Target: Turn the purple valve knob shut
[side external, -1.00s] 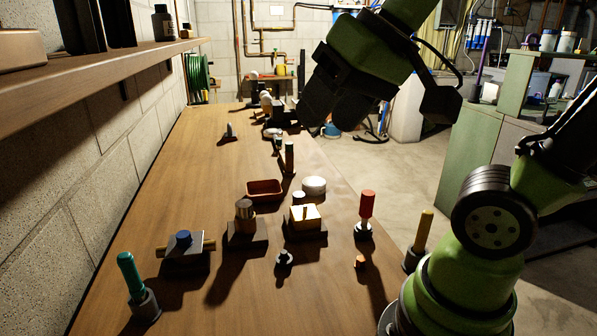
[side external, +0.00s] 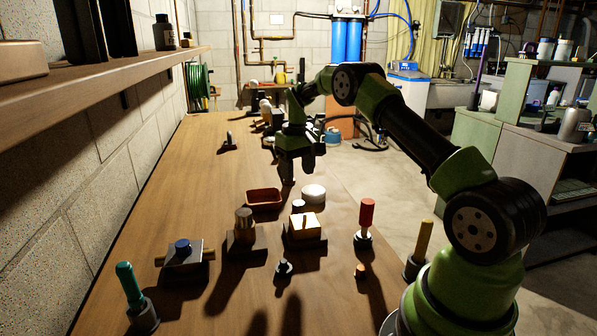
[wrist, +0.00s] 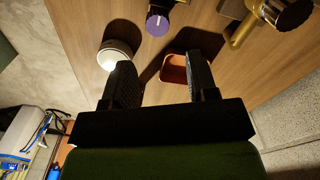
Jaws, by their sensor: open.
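The purple valve knob (wrist: 157,24) has a pale marker line and shows at the top of the wrist view. My gripper (side external: 296,172) points down over the table, behind the red-brown tray and the white disc. In the wrist view its two fingers (wrist: 160,62) are spread with nothing between them. The knob lies beyond the fingertips, apart from them.
A red-brown tray (side external: 265,198) and a white round disc (side external: 313,192) lie close to the knob. A dark-topped brass fitting (wrist: 241,36) stands beside it. A red-handled tool (side external: 367,213) stands upright at the right.

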